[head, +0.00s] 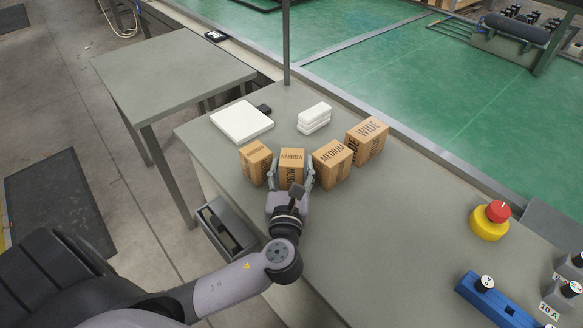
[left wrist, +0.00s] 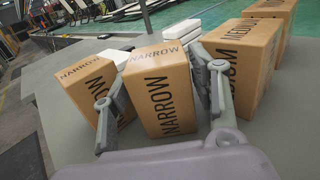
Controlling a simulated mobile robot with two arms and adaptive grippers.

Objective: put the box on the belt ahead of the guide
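Several cardboard boxes stand in a row on a grey table. A box marked NARROW (head: 291,169) stands between the fingers of my left gripper (head: 292,168); in the left wrist view it is the middle box (left wrist: 160,92). The left gripper (left wrist: 150,75) is open around it, with small gaps at its sides. Another NARROW box (head: 255,164) is at its left, a MEDIUM box (head: 332,164) at its right, then a WIDE box (head: 367,140). The green belt (head: 380,85) lies beyond the table. I cannot tell which part is the guide. My right gripper is out of view.
A white flat slab (head: 242,121) and white stacked blocks (head: 314,117) lie behind the boxes. A thin post (head: 287,45) rises at the belt edge. A red-yellow stop button (head: 491,219) and a blue device (head: 495,298) are at right. The table between is clear.

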